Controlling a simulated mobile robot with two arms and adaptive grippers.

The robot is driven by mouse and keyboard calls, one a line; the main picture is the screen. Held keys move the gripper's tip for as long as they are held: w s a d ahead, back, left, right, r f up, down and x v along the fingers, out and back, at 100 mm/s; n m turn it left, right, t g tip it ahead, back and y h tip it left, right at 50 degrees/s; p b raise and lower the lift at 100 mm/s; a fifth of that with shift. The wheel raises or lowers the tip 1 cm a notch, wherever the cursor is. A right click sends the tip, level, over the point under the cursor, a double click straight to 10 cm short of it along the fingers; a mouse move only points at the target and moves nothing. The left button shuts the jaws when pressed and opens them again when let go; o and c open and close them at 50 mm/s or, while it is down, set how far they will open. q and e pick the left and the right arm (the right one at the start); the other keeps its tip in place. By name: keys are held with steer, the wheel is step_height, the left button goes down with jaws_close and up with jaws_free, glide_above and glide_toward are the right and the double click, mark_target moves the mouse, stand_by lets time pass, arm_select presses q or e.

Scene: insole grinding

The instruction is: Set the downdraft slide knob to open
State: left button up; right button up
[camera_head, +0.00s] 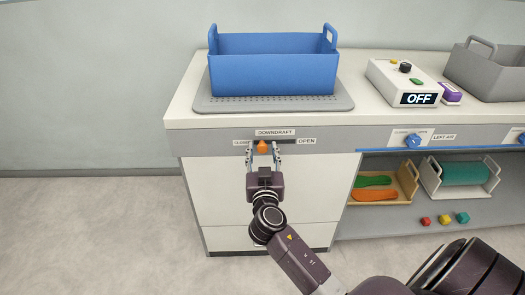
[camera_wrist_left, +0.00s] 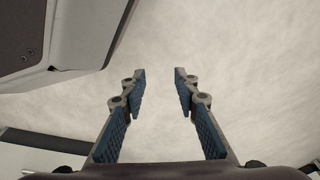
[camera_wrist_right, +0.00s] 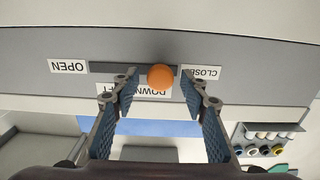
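The orange downdraft slide knob (camera_head: 262,147) sits in a dark horizontal slot on the counter's front panel, near the closed end, left of the OPEN label (camera_head: 307,141). In the right wrist view, turned upside down, the knob (camera_wrist_right: 160,76) is near the CLOSED label (camera_wrist_right: 202,72), and the slot (camera_wrist_right: 108,68) runs toward OPEN. My right gripper (camera_head: 263,154) is open in front of the panel, fingers on either side of the knob with gaps; I cannot tell if they reach past it. My left gripper (camera_wrist_left: 160,73) is open and empty above pale floor, outside the head view.
A blue bin (camera_head: 273,75) stands on a grey perforated plate (camera_head: 225,104) above the panel. To the right are a control box (camera_head: 395,82) reading OFF, a grey bin (camera_head: 490,70) and a blue LEFT AIR knob (camera_head: 412,141). Trays with insoles (camera_head: 375,195) sit on the shelf below.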

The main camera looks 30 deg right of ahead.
jaws_close()
